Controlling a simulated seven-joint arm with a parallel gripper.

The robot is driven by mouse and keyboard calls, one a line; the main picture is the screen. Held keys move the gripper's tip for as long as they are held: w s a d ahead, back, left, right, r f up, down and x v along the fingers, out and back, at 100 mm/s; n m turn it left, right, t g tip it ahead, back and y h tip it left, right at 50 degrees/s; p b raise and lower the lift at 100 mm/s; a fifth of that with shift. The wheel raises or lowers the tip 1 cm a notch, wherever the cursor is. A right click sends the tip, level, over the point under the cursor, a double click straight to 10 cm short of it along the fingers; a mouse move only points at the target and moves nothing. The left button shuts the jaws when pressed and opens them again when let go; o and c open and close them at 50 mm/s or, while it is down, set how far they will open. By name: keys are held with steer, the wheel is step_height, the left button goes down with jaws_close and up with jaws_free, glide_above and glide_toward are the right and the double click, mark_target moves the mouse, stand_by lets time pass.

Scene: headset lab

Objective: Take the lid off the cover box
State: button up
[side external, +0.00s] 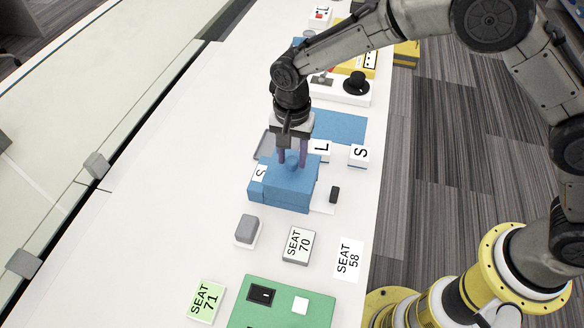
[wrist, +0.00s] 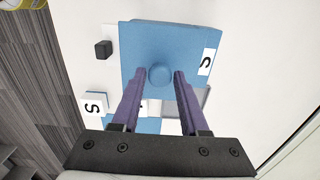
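The blue cover box (side external: 282,203) stands on the white table with its blue lid (side external: 310,174) on top. A round blue knob (wrist: 160,76) rises from the middle of the lid, and a white label with S (wrist: 207,62) is at one side. My gripper (side external: 293,163) points down over the lid, its two purple fingers on either side of the knob. In the wrist view, my gripper (wrist: 159,77) is open, with a gap between each fingertip and the knob. The inside of the box is hidden.
A small black block (side external: 334,195) lies right of the box. White L (side external: 321,150) and S (side external: 358,155) blocks stand behind it. A grey block (side external: 247,230), SEAT 70 block (side external: 299,245) and green board (side external: 280,308) lie in front. The table's left side is clear.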

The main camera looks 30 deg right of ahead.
jaws_close()
steer(key=shift+r, duration=0.1)
